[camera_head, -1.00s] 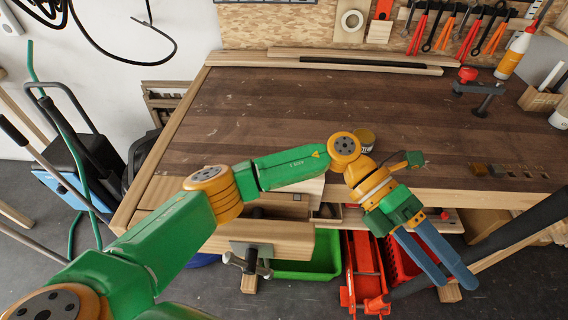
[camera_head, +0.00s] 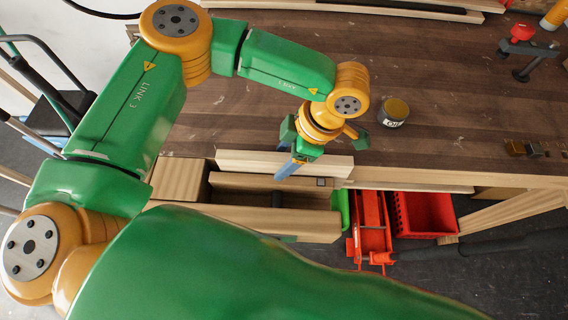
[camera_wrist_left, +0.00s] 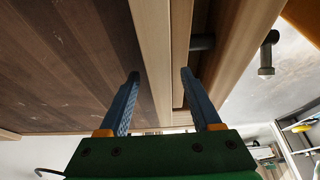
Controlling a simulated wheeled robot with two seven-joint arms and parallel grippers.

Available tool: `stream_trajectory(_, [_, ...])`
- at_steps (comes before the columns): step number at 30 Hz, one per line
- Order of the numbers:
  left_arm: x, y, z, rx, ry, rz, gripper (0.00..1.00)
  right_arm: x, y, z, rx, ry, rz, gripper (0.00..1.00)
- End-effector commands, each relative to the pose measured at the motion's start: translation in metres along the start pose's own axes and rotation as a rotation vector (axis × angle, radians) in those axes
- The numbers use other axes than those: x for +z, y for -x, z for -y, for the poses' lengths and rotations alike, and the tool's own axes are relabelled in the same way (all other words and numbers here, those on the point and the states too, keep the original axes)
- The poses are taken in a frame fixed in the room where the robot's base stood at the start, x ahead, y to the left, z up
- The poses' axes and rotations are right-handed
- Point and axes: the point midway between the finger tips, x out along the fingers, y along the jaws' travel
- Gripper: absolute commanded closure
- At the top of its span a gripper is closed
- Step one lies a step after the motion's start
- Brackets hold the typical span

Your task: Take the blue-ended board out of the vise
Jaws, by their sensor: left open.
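A pale board (camera_head: 240,162) lies along the bench's front edge at the vise, and I take it to be the task's board. No blue end shows on it; the blue I see is my own fingers. The vise's wooden front jaw (camera_head: 250,222) stands in front of it, with a dark gap and rod between. My left gripper (camera_head: 287,170) points down at the board. In the left wrist view its blue fingers (camera_wrist_left: 162,90) are apart, with pale wood (camera_wrist_left: 152,45) between them and no visible contact. My right gripper is not in view.
A small tin (camera_head: 393,112) stands on the workbench (camera_head: 440,110) right of the gripper. A clamp with a red knob (camera_head: 522,40) is at the far right. The middle of the benchtop is clear.

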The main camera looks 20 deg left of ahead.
Motion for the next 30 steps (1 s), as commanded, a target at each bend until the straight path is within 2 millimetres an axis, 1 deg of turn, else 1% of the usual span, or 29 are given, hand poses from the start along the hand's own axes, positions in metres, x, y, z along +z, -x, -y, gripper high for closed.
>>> stream_trajectory(4, [0.0004,-0.0007,0.0000,0.000,0.000,0.001,0.35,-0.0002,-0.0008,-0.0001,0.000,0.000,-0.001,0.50])
stream_trajectory(5, [0.0005,-0.0007,0.0000,0.000,0.000,0.001,0.38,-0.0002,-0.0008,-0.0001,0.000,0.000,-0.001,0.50])
stream_trajectory(6, [0.0005,-0.0007,0.0001,0.000,0.000,0.001,0.48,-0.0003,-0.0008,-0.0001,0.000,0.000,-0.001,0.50])
stream_trajectory(8, [0.0005,-0.0006,0.0001,-0.001,0.000,0.001,0.65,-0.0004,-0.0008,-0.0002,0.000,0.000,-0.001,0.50])
stream_trajectory(9, [0.0005,-0.0005,0.0001,-0.001,0.000,0.001,0.76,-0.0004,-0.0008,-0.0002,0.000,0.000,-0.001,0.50])
stream_trajectory(12, [0.0006,-0.0004,0.0001,-0.001,0.000,0.001,1.00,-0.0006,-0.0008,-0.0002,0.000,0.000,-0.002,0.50])
stream_trajectory(30, [0.0005,-0.0002,0.0000,-0.001,0.001,0.001,1.00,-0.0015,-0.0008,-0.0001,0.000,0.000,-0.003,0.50])
